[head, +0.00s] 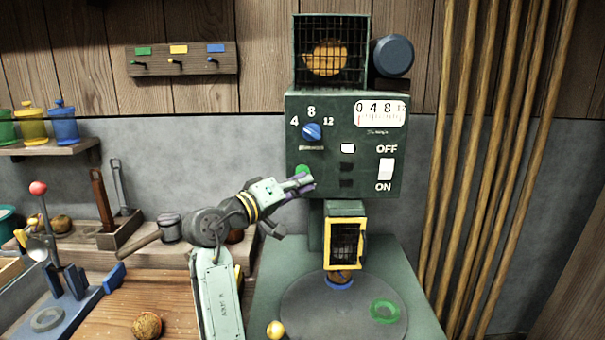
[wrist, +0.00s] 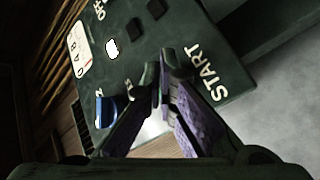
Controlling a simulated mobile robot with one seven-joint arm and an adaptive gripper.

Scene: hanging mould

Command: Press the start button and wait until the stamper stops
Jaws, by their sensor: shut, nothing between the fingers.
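In the wrist view, my gripper (wrist: 165,72) points at the panel beside the START lettering (wrist: 207,72), and the button is hidden. The stamper (head: 345,243), with a yellow-framed mesh front, stands below the panel over a round plate (head: 310,305).
A blue knob (head: 312,131), white lamp (head: 347,148), gauge (head: 379,113) and OFF/ON switch (head: 386,168) are on the panel. A green ring (head: 385,310) lies on the plate. Wooden poles (head: 480,150) stand right. A lever press (head: 45,220) stands left.

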